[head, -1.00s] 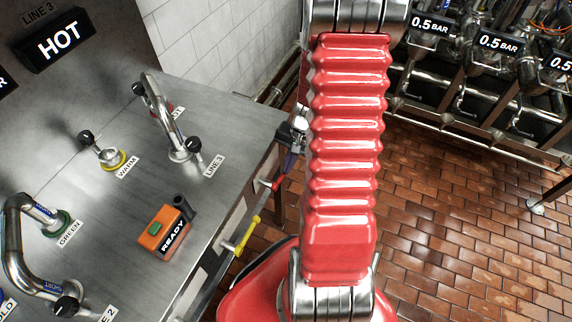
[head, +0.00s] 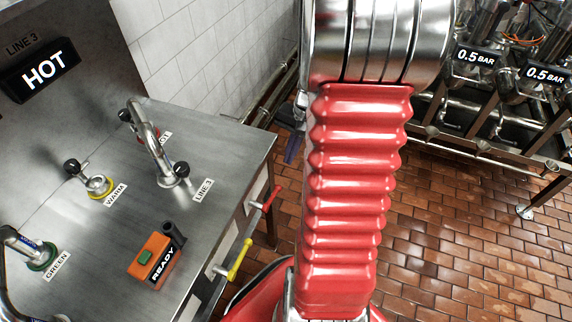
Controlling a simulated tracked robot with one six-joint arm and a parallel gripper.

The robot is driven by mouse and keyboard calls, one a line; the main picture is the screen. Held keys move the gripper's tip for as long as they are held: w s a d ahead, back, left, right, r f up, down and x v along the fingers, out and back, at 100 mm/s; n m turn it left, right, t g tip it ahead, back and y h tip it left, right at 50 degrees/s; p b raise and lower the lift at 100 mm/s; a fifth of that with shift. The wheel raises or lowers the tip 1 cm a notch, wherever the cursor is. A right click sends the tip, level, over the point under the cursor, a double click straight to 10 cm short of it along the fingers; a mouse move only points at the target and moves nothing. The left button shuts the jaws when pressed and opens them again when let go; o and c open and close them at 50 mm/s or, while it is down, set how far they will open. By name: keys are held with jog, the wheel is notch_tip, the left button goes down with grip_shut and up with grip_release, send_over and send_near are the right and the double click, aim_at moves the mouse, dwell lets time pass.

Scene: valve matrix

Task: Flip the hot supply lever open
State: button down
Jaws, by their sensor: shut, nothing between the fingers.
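A red lever handle (head: 269,198) sticks out from the side of the steel bench below its top edge, slanting up to the right. A yellow lever handle (head: 239,259) sits on the same side, nearer to me, at a similar slant. No label shows on either lever. My gripper (head: 292,147) shows only as a dark fingertip part at the left edge of my red arm, above and to the right of the red handle and apart from it. The rest of it is hidden behind my arm, and nothing shows held in it.
The bench top (head: 215,150) carries a bent steel pipe (head: 153,145) at LINE 3, ports marked WARM and GREEN, and an orange READY box (head: 151,257). A sign (head: 42,70) reads LINE 3 HOT. Brick floor (head: 450,230) is open at right; 0.5 BAR piping stands behind.

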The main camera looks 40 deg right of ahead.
jog(key=shift+d+r, duration=0.1)
jog(key=shift+r, duration=0.3)
jog(key=shift+m, duration=0.3)
